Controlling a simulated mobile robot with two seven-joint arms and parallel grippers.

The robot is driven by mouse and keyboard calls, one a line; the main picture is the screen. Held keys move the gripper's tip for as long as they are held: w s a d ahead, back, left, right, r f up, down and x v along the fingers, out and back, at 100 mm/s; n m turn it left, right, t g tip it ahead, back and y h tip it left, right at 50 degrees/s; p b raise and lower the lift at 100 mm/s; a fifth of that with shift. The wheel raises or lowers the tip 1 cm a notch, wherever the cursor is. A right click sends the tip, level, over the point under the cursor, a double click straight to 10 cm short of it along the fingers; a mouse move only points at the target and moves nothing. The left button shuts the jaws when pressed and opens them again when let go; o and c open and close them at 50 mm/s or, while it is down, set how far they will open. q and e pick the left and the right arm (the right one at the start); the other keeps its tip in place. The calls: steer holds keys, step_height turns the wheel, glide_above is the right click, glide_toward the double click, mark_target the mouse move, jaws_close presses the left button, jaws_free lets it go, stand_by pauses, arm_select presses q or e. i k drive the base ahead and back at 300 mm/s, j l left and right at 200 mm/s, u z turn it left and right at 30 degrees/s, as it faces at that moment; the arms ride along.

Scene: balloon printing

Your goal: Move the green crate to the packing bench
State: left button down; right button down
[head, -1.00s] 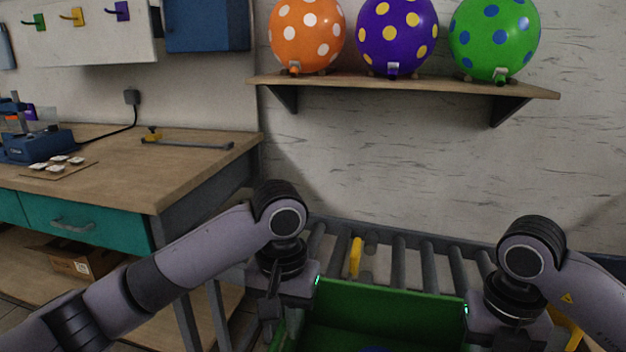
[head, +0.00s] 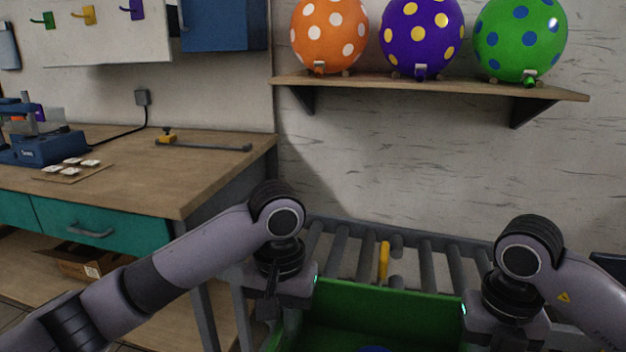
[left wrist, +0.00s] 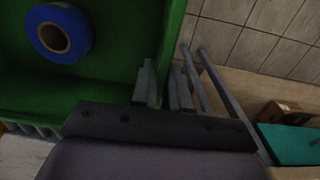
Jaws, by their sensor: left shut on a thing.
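The green crate (head: 385,300) is at the bottom middle of the head view, its near part cut off by the frame. My left gripper (head: 274,322) is at its left side. In the left wrist view the left gripper's fingers (left wrist: 165,88) are shut on the crate's side wall, and the crate (left wrist: 110,72) holds a blue ring-shaped roll (left wrist: 75,25). My right gripper (head: 468,325) is at the crate's right side; its fingertips are hidden. I cannot tell which surface is the packing bench.
A roller conveyor (head: 428,262) with a yellow part (head: 384,262) lies behind the crate. A wooden bench (head: 200,172) with teal drawers stands left, carrying a blue device (head: 45,148) and a bar. A wall shelf (head: 430,88) holds three dotted balloons. Tiled floor (left wrist: 235,45) shows beside the crate.

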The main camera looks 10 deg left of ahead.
mark_target(162, 175)
steer(key=j, duration=1.1)
steer(key=k+j, duration=0.15)
steer(key=j, duration=2.05)
steer(key=k, duration=0.05)
